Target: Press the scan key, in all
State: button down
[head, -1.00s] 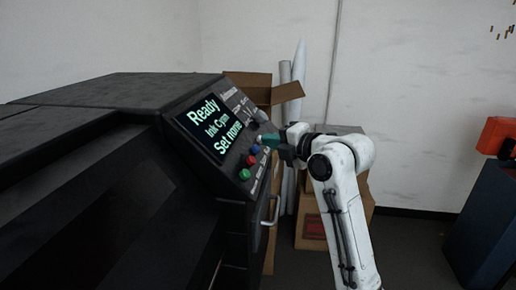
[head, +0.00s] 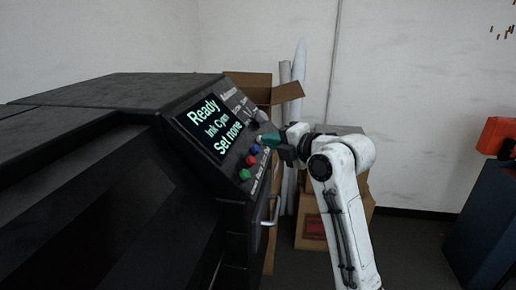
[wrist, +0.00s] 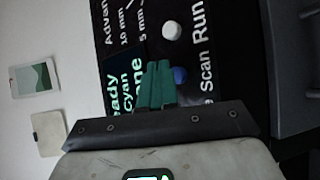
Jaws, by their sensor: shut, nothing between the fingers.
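The black machine's sloping panel carries a screen (head: 212,126) reading "Ready", "Ink Cyan", "Set none". Below it is a row of round buttons: green (head: 244,174), red (head: 250,160) and blue (head: 255,149), with a white one (wrist: 172,31) beyond. In the wrist view the word "Scan" (wrist: 207,70) stands beside the blue button (wrist: 180,75), and "Run" (wrist: 197,14) stands nearer the white one. My gripper (head: 264,140) is shut and empty, its teal fingers (wrist: 158,72) over the panel beside the blue button, partly covering it. I cannot tell whether they touch it.
Dark knobs (head: 253,125) sit higher on the panel. A metal handle (head: 272,211) projects from the machine's front below the buttons. Cardboard boxes (head: 310,232) and white rolls (head: 299,72) stand behind my arm. A dark blue cabinet (head: 482,222) stands at right, with open floor between.

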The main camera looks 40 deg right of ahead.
jog(key=shift+f, duration=0.15)
dwell(0.3)
jog(key=shift+w+a+f+b, duration=0.2)
jog(key=shift+w+b, duration=0.05)
jog(key=shift+b, duration=0.2)
jog(key=shift+w+a+f+b, duration=0.2)
jog(key=shift+w+f+b, duration=0.05)
jog(key=shift+b, duration=0.1)
dwell(0.6)
dwell(0.4)
jog(key=shift+s+d+r, duration=0.35)
jog(key=shift+s+r, duration=0.15)
jog(key=shift+r, duration=0.1)
jog(key=shift+d+r+p, duration=0.1)
jog(key=shift+p, duration=0.2)
jog(key=s+d+r+p, duration=0.1)
jog(key=s+d+r, duration=0.1)
jog(key=r, duration=0.1)
jog(key=shift+s+r+p, duration=0.15)
jog(key=shift+s+p, duration=0.2)
jog(key=shift+s, duration=0.05)
dwell(0.6)
